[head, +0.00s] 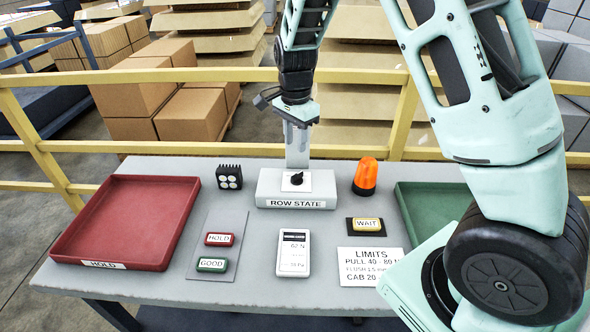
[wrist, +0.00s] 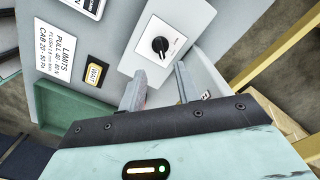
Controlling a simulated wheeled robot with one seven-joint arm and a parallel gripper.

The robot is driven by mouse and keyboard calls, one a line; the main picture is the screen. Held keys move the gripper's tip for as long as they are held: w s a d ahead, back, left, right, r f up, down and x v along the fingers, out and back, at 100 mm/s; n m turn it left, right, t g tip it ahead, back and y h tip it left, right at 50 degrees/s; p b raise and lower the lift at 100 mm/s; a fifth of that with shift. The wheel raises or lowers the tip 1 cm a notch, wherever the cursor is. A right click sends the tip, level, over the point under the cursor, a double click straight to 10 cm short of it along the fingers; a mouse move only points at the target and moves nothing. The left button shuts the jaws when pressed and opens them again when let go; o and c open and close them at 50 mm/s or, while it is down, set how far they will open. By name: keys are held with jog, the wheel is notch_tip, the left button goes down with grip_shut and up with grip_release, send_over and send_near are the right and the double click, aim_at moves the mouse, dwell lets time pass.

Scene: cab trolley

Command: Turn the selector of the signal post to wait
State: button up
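The signal post is a light grey box labelled ROW STATE (head: 268,196) at the back middle of the table. Its selector (head: 297,178) is a round black knob on a white plate. The selector also shows in the wrist view (wrist: 160,44), with a small white mark on it; the plate's position labels are too small to read. My gripper (head: 297,160) is above and behind the knob in the head view. In the wrist view my gripper (wrist: 160,82) has its fingers apart with nothing between them, and the knob lies beyond the tips, not gripped.
A yellow WAIT plaque (head: 366,224) lies right of the post, near an orange beacon (head: 365,176) and LIMITS card (head: 370,266). Red HOLD (head: 219,240) and green GOOD (head: 212,265) plaques lie left. A red tray (head: 130,220) and green tray (head: 420,205) flank the table.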

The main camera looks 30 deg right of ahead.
aim_at(295, 175)
notch_tip(295, 175, down, 11)
jog(key=shift+r+p, duration=0.1)
jog(key=shift+p, duration=0.45)
grip_shut()
